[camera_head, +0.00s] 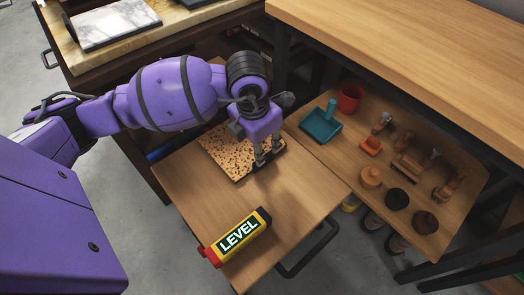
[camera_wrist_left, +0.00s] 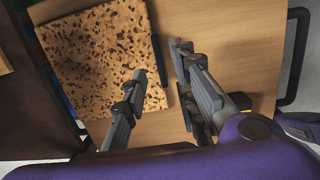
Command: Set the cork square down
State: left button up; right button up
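The cork square (camera_head: 226,151) is a tan, dark-flecked panel at the small wooden table's back left. It also shows in the left wrist view (camera_wrist_left: 92,58). It appears to lie on the tabletop, though I cannot tell if it is quite flat. My left gripper (camera_head: 268,160) is over its right edge, pointing down. In the left wrist view the fingers (camera_wrist_left: 156,68) are spread apart: one overlaps the cork, the other is beyond its edge over bare wood. The cork's edge near the fingers is partly hidden. My right gripper is not in view.
A yellow-black level (camera_head: 238,236) with a red end lies at the table's front. To the right, a lower shelf holds a teal dustpan-like tray (camera_head: 321,124), a red cup (camera_head: 350,98) and several small tools. A dark piece lies by the gripper. The table's middle is clear.

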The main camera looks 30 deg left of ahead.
pick_arm(q)
notch_tip(320, 180, up, 6)
jog(key=p, duration=0.1)
jog(key=shift+s+r+p, duration=0.15)
jog(key=shift+s+p, duration=0.2)
jog(key=shift+s, duration=0.1)
